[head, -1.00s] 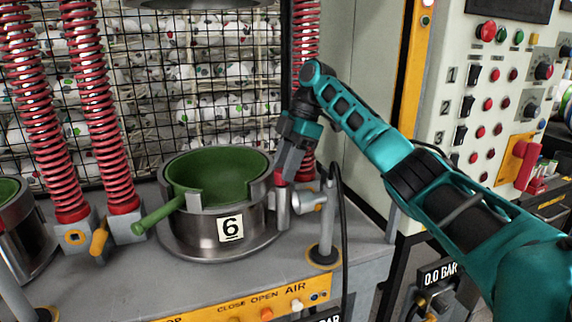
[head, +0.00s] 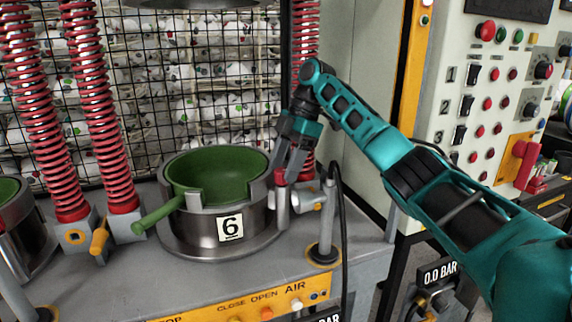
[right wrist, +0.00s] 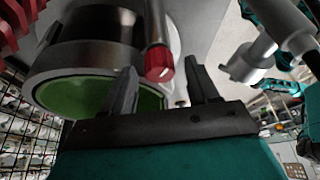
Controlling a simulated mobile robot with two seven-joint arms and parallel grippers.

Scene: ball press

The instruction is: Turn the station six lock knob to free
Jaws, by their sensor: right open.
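The station six mould (head: 214,232) is a round metal pot with a green inside and a "6" plate, on the grey bench. The lock knob (head: 280,178) is a small red cap on a metal post at the pot's right side. My right gripper (head: 286,166) is open, with its fingers at the red knob. In the right wrist view the red knob (right wrist: 160,67) shows between the spread fingers of my right gripper (right wrist: 163,82), with gaps on both sides. Whether the knob reads locked or free cannot be told. My left gripper is not in view.
A green handle (head: 160,214) sticks out at the pot's left. A metal fitting with a black hose (head: 339,210) stands close right of the knob. Red springs (head: 98,110) rise at the left. A control cabinet (head: 470,120) stands at the right.

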